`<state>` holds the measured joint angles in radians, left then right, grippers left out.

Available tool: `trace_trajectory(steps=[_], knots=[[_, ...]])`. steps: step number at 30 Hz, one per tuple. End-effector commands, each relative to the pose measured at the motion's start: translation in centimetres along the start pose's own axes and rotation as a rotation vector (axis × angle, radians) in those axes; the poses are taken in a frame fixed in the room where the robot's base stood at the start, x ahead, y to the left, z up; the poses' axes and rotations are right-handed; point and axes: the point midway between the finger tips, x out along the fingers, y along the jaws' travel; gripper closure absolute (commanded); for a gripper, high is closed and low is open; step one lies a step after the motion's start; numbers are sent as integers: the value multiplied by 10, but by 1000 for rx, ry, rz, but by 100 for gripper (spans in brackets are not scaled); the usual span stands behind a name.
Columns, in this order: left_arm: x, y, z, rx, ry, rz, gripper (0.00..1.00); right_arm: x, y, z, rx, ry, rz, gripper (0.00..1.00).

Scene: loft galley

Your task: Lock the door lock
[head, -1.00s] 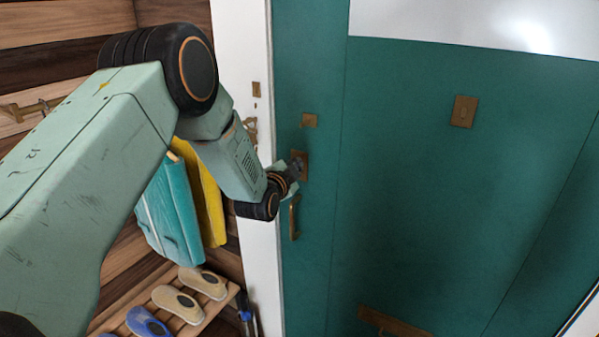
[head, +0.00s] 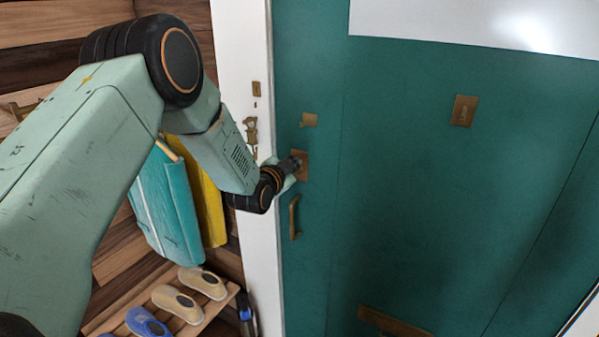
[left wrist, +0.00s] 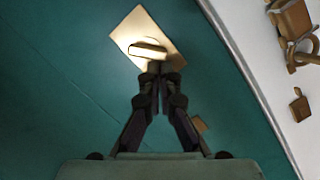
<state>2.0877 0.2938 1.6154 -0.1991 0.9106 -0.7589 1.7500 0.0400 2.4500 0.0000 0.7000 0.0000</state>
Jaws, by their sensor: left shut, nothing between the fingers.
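The door lock is a square brass plate (head: 303,160) on the teal door, partly hidden behind my left gripper (head: 296,162) in the head view. In the left wrist view the lock plate (left wrist: 165,36) carries a pale, bar-like thumb-turn (left wrist: 148,50), lying roughly crosswise in the picture. My left gripper (left wrist: 158,70) is shut and empty, with its fingertips right at the thumb-turn's edge. I cannot tell whether they touch it. My right gripper is not in view.
A brass pull handle (head: 294,217) sits below the lock, and a small brass plate (head: 309,120) above it. Brass hardware (head: 251,130) is on the white door frame (head: 235,60). Hanging teal (head: 170,205) and yellow items and a shoe rack (head: 205,318) stand left.

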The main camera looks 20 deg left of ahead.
Motion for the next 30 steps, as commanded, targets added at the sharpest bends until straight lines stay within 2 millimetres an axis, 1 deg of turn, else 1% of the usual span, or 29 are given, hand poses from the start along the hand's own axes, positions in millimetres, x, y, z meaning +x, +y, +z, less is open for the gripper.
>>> trace_trajectory(steps=[30], knots=[[1,-6,6,-272,-2,68,100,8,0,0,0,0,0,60]])
